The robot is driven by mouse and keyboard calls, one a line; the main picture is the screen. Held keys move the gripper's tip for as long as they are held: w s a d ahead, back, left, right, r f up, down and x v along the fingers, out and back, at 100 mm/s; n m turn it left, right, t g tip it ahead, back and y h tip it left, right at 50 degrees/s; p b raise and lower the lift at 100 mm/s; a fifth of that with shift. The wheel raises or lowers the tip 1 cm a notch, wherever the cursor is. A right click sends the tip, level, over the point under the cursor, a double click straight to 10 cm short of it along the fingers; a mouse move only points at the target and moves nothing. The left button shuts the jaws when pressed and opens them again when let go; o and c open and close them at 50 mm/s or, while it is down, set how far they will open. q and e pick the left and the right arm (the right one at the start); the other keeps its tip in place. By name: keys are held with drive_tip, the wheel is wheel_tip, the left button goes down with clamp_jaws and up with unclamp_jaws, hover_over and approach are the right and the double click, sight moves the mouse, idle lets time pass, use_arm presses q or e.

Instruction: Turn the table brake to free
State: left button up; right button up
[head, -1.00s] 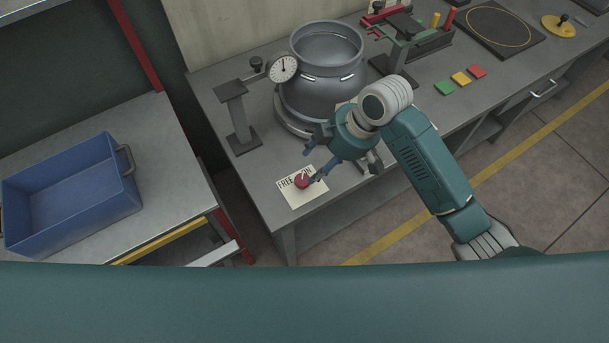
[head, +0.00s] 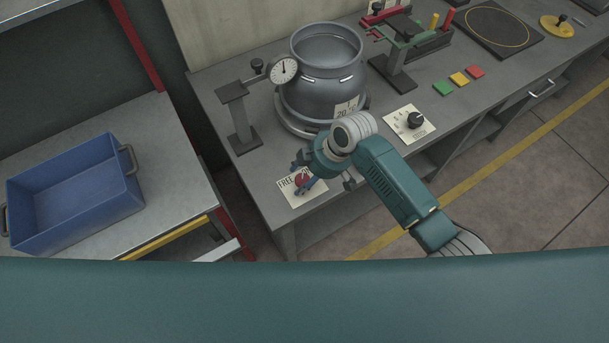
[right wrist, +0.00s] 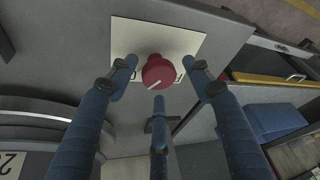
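The table brake is a red round knob (head: 301,180) on a white label plate (head: 290,199) at the bench's near left corner. "FREE" shows left of the knob; the rest of the lettering is partly hidden. In the right wrist view the red knob (right wrist: 157,72) has a white pointer line towards the lower left, and the white plate (right wrist: 190,42) lies behind it. My right gripper (head: 302,178) is at the knob, its blue fingers spread around it. In the right wrist view the gripper (right wrist: 161,80) is open, with gaps beside the knob. My left gripper is not in view.
A grey pot-like cylinder (head: 310,92) and a dial gauge on a stand (head: 238,115) stand behind the gripper. A black knob on a white plate (head: 415,121) is to the right. A blue bin (head: 75,190) sits on the left table, across a gap.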

drive_tip(key=c, duration=0.9)
drive_tip(key=shift+w+n, duration=0.1)
drive_tip(key=shift+n, duration=0.2)
drive_tip(key=shift+w+n+g+b, duration=0.15)
drive_tip(key=shift+n+g+b, duration=0.25)
drive_tip(key=shift+n+b, duration=0.45)
drive_tip(key=n+g+b, duration=0.1)
drive_tip(key=n+b, duration=0.1)
drive_tip(key=n, duration=0.2)
drive_tip(key=shift+w+a+f, duration=0.1)
drive_tip(key=n+g+b, duration=0.1)
drive_tip(key=n+b, duration=0.1)
drive_tip(key=n+g+b, duration=0.1)
drive_tip(key=n+b, duration=0.2)
drive_tip(key=shift+w+a+h, duration=0.1)
drive_tip(key=shift+h, duration=0.2)
drive_tip(key=shift+a+n+g+h+b, duration=0.1)
drive_tip(key=shift+n+g+h+b, duration=0.35)
drive_tip(key=shift+n+b, duration=0.9)
